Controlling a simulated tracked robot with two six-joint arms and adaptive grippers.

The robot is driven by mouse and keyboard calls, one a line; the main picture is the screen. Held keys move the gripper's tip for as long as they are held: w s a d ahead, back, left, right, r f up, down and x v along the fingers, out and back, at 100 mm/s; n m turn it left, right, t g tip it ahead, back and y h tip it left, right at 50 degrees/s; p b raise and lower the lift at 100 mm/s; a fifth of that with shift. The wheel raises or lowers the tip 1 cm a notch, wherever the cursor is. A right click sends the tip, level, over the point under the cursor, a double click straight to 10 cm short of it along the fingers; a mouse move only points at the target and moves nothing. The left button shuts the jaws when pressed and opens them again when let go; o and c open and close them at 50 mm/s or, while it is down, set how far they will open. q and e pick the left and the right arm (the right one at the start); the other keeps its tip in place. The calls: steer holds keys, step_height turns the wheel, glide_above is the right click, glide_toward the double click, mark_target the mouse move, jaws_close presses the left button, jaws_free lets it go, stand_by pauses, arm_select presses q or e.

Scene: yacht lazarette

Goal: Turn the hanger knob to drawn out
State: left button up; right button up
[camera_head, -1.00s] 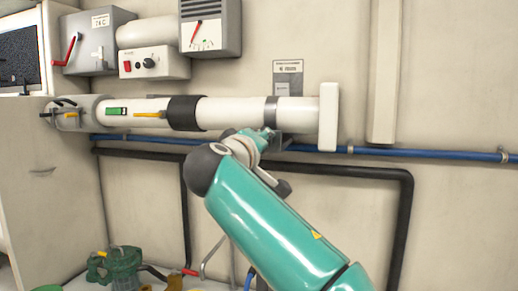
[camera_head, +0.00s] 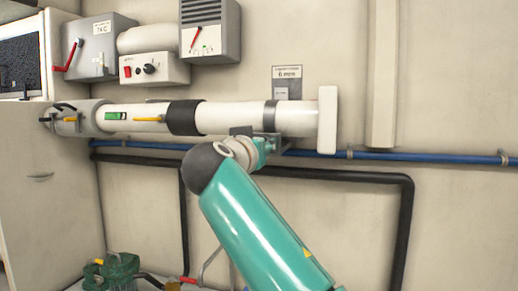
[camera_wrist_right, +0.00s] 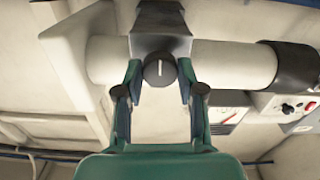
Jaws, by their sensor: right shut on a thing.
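The hanger knob (camera_wrist_right: 158,71) is a round dark knob with a white pointer line. The line stands almost upright in the right wrist view. The knob sits at the grey hanger bracket (camera_wrist_right: 160,28) on the white pipe (camera_wrist_right: 222,62). My right gripper (camera_wrist_right: 160,74) is shut on the knob, with one finger on each side of it. In the head view my right arm reaches up from below to the grey hanger band (camera_head: 270,114) near the pipe's right end. There the knob is hidden behind my wrist. My left gripper is in neither view.
A blue hose (camera_head: 400,156) runs along the wall behind my arm, and a black pipe (camera_head: 330,173) runs below it. A white end plate (camera_head: 327,120) closes the pipe's right side. Control boxes (camera_head: 155,68) hang above the pipe at left. The wall at lower right is mostly clear.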

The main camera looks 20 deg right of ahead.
steer(key=shift+w+a+f+m, duration=0.1)
steer(key=shift+f+m, duration=0.25)
steer(key=shift+m, duration=0.15)
steer(key=o, duration=1.1)
steer(key=shift+o, duration=0.2)
steer(key=shift+r, duration=0.15)
steer(key=shift+r, duration=0.1)
steer(key=v, duration=1.2)
